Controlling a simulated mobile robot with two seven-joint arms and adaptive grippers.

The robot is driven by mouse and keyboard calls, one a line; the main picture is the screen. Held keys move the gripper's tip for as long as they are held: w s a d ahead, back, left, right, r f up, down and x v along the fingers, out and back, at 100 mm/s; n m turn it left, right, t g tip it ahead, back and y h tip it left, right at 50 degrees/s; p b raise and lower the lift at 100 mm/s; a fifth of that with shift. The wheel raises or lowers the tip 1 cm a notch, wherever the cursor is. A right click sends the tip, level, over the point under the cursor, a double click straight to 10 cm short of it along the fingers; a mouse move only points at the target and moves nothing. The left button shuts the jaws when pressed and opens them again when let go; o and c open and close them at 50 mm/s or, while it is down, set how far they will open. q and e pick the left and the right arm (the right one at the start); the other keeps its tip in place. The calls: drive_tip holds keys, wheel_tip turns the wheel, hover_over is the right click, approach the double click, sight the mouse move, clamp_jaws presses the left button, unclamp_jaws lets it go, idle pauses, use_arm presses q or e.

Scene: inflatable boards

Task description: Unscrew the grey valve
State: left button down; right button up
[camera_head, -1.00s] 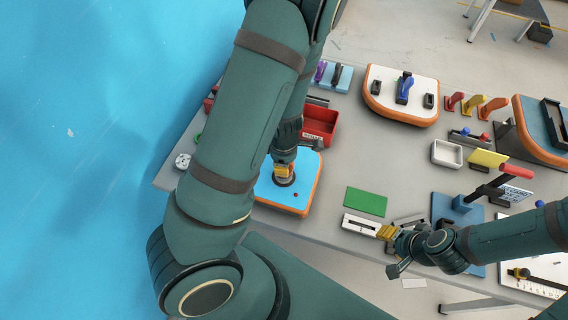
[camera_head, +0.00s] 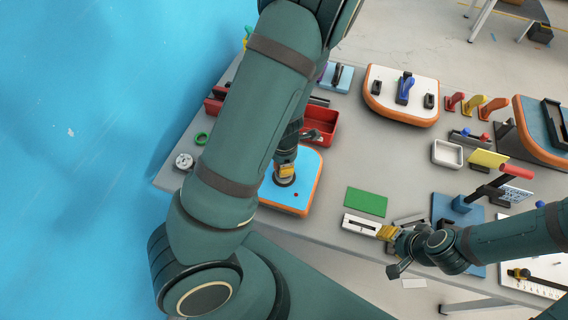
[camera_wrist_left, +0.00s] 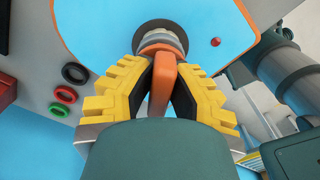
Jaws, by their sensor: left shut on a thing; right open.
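The blue inflatable board (camera_head: 294,204) with an orange edge lies at the front left of the table. The valve (camera_wrist_left: 163,40) stands on it, with a grey body in a dark round seat and an orange upright part on top. My left gripper (camera_wrist_left: 163,75) is shut on that orange part, with one yellow finger on each side. In the head view my left gripper (camera_head: 286,170) is above the valve and partly covers it. My right gripper (camera_head: 384,232) is open beside a white slotted block (camera_head: 361,224). Its finger gap is hard to make out.
A small red dot (camera_wrist_left: 215,42) marks the board beside the valve. A red bin (camera_head: 322,128) stands behind the board. Green (camera_wrist_left: 58,110) and black rings lie left of it. A green mat (camera_head: 366,202) is to the right. A white-topped board (camera_head: 384,87) lies farther back.

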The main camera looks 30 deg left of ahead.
use_arm(q)
drive_tip(key=n, duration=0.3)
drive_tip(key=n, duration=0.2)
drive_tip(key=shift+n, duration=0.8)
drive_tip(key=shift+n, duration=1.7)
